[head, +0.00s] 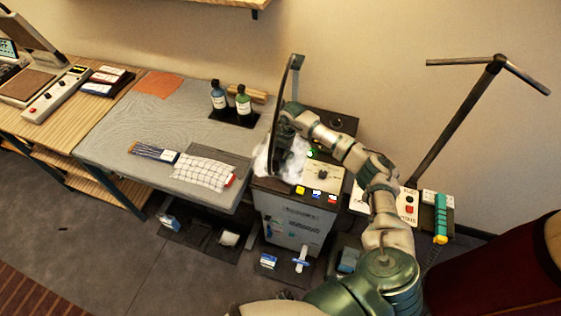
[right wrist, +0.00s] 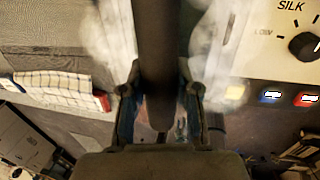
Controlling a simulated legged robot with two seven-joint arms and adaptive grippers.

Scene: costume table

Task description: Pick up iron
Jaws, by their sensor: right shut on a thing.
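The iron (head: 276,105) is a tall, dark, narrow shape, standing roughly upright at the left edge of the control station (head: 323,180). My right gripper (head: 285,133) reaches it from the right and is shut on its dark bar-like handle. In the right wrist view the handle (right wrist: 157,45) runs between the two fingers of my right gripper (right wrist: 160,92). White steam hides the lower part of the iron, so I cannot tell whether its base touches the station. My left gripper is not in view.
Left of the station is a grey ironing table (head: 130,118) with a checked cloth (head: 203,172), a blue bottle (head: 218,95) and a green bottle (head: 243,100). A dark post with a crossbar (head: 465,105) stands at the right. A shelf (head: 235,3) hangs above.

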